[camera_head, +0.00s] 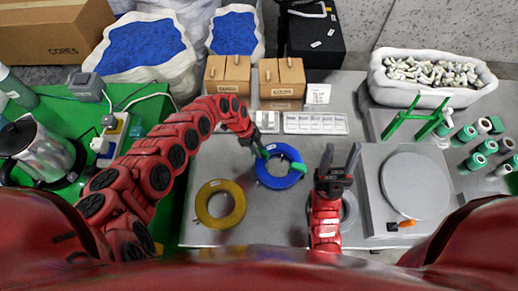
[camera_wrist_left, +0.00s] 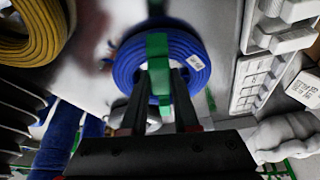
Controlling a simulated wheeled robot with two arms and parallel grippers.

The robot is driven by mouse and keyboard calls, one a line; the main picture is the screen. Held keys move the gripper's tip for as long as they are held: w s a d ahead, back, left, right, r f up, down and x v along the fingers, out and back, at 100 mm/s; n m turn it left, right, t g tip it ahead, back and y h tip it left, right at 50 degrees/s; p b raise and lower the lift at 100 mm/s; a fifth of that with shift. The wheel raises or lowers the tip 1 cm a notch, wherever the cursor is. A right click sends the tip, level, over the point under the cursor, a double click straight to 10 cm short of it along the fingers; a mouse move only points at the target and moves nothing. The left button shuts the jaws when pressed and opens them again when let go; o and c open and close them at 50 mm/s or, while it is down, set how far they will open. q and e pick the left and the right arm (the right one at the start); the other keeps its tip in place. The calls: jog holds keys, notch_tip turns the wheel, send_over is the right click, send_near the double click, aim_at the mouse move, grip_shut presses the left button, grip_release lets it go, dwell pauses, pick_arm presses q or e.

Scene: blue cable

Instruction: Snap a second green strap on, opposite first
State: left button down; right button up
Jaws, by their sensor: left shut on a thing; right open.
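The blue cable coil (camera_head: 268,178) lies on the grey table in front of me. A green strap (camera_head: 298,168) shows at its right side in the head view. My left gripper (camera_head: 264,153) is at the coil's upper left, shut on another green strap, which stands between its fingers in the left wrist view (camera_wrist_left: 157,62). That strap overlaps the blue coil (camera_wrist_left: 126,62) there; I cannot tell whether it is seated on the cable. The fingers hide part of the coil. My right gripper (camera_head: 340,160) is open and empty, right of the coil.
A yellow coil (camera_head: 220,222) lies to the left, and a grey coil (camera_head: 350,207) is partly under my right arm. A round grey plate (camera_head: 415,185), a green stand (camera_head: 417,122) and several green spools (camera_head: 485,146) are at right. Cardboard boxes (camera_head: 228,75) stand behind.

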pick_arm(q)
jog(key=shift+f, duration=0.15)
jog(key=shift+f+b, duration=0.75)
jog(key=shift+b, duration=0.1)
jog(key=shift+f, duration=0.1)
dwell(0.3)
jog(key=shift+f+b, duration=0.55)
jog(key=shift+b, duration=0.05)
jog(key=shift+f, duration=0.1)
dwell(0.5)
jog(key=c, duration=1)
grip_release()
jog(key=shift+o, duration=0.4)
jog(key=o, duration=0.5)
